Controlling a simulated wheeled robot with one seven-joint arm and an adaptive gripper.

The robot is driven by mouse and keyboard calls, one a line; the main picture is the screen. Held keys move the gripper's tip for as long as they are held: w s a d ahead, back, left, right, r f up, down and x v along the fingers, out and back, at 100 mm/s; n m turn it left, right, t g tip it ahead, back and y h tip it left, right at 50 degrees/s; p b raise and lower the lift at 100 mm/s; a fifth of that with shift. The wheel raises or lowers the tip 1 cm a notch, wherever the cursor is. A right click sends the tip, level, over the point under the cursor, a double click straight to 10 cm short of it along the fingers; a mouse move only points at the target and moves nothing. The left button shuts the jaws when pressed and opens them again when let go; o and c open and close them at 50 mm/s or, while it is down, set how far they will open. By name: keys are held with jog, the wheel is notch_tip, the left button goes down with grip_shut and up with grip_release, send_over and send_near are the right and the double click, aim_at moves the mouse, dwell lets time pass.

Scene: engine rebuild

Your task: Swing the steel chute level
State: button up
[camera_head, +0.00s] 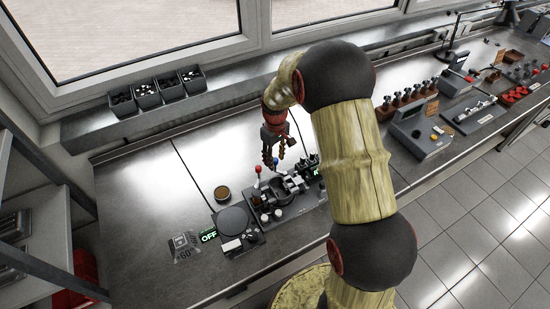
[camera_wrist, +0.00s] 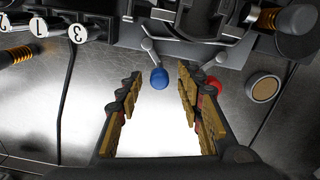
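I cannot pick out the steel chute for certain in either view. A dark bench fixture (camera_head: 290,188) stands below and beyond my gripper (camera_head: 274,158); its edge fills the top of the wrist view (camera_wrist: 200,48). Two thin levers rise from it, one with a blue ball (camera_wrist: 159,78) and one with a red ball (camera_wrist: 212,86). The red ball also shows in the head view (camera_head: 258,169). My gripper is open and empty, its fingers wide apart. In the wrist view the blue ball appears between the fingertips, and the red ball is partly behind the right finger. No contact is visible.
A round brown-topped tin (camera_head: 222,191) stands left of the fixture. A round dark plate (camera_head: 233,220) and a green OFF sign (camera_head: 208,236) are nearer. Small bins (camera_head: 147,95) line the window ledge.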

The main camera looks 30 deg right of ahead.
notch_tip(320, 180, up, 12)
dwell(0.6)
dwell(0.4)
jog(key=s+a+r+m+t+b, duration=0.1)
jog(key=s+a+r+t+b, duration=0.1)
jog(key=s, duration=0.7)
jog(key=s+a+r+m+t+b, duration=0.1)
jog(key=s+a+r+b, duration=0.2)
jog(key=s, duration=0.6)
jog(key=s+a+r+m+t+b, duration=0.1)
jog(key=s+a+r+t+b, duration=0.1)
jog(key=s+a, duration=0.4)
jog(key=s+r+b, duration=0.1)
jog(key=s, duration=0.3)
jog(key=shift+r+t, duration=0.2)
jog(key=shift+t, duration=0.1)
